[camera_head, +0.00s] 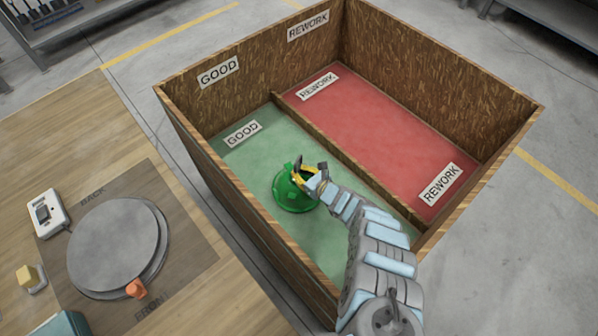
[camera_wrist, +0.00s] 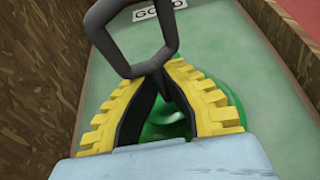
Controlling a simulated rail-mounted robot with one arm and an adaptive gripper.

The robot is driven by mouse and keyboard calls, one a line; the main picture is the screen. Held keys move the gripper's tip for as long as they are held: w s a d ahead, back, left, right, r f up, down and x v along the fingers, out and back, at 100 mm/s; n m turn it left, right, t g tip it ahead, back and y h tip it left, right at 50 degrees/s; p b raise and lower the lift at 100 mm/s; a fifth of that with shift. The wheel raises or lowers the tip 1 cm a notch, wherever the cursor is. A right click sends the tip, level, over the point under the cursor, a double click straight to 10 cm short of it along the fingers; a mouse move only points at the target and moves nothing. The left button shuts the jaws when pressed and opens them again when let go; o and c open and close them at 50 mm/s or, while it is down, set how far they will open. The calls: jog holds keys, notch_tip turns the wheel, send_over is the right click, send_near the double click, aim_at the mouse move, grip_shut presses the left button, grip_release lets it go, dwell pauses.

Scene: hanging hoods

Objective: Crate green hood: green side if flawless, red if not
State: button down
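The green hood (camera_head: 290,197) is inside the crate, over the green GOOD side. I cannot tell whether it touches the floor. Its dark handle loop (camera_wrist: 131,70) stands up in the wrist view. My gripper (camera_head: 302,172) reaches in over the crate's front edge. Its yellow-ridged fingers close together on the loop at their tips (camera_wrist: 157,68). The hood's green body (camera_wrist: 166,115) shows between and behind the fingers. Much of it is hidden, and I see no clear flaw on the visible part.
The wooden crate (camera_head: 172,90) has a low divider (camera_head: 335,150) between the green floor (camera_head: 240,155) and the empty red REWORK floor (camera_head: 375,125).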

jog(key=shift+f+b, duration=0.3)
jog(key=shift+f, duration=0.1)
jog(key=c, duration=1.2)
grip_release()
jog(key=shift+o, duration=0.2)
jog(key=shift+v, duration=3.75)
